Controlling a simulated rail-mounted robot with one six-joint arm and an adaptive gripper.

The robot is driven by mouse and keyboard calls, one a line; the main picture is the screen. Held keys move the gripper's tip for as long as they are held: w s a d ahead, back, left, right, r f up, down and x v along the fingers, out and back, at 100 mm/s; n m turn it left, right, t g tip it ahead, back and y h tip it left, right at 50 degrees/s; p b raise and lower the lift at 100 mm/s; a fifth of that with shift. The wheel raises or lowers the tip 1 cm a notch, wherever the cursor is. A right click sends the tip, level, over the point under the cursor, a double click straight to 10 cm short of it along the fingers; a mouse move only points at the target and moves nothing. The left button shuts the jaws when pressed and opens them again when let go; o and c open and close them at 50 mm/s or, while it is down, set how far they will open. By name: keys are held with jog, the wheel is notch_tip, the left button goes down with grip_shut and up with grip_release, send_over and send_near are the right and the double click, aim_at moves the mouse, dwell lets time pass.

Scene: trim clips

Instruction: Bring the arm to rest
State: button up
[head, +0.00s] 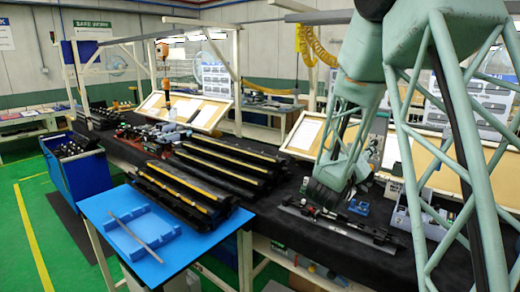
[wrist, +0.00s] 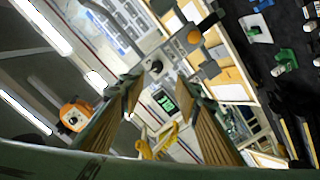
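My gripper (wrist: 158,88) shows in the wrist view with its two brown and green fingers spread apart. Nothing is held between them; the far wall and a hanging device with a green screen (wrist: 164,102) show through the gap. The view is tilted, with ceiling lights at the left and the dark bench at the right. In the head view my green lattice arm fills the right side over the black bench (head: 375,255). The gripper's fingers cannot be made out there.
A blue table (head: 190,262) at the front bears a blue tray (head: 115,240) with a grey strip across it. Black trim parts with yellow edges (head: 235,165) lie on the bench. A grey box (head: 405,220) stands at the right. Green floor (head: 25,235) is clear at the left.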

jog(key=s+a+r+y+b, duration=0.2)
jog(key=s+a+y, duration=0.45)
jog(key=a, duration=0.45)
jog(key=s+a+g+y+b, duration=0.3)
jog(key=s+a+y, duration=0.35)
jog(key=s, duration=0.75)
jog(key=s+f+g+b, duration=0.1)
jog(key=s+f+g, duration=0.1)
jog(key=s, duration=1)
jog(key=s+a+f+g+h+b, duration=0.1)
jog(key=s+f+g, duration=0.1)
jog(key=s, duration=1.1)
jog(key=s+f+g+b, duration=0.1)
jog(key=s+f, duration=0.3)
jog(key=s, duration=0.9)
jog(key=shift+s+a+f+m+g+h, duration=0.25)
jog(key=shift+a+m+g+h, duration=0.15)
jog(key=shift+g, duration=0.5)
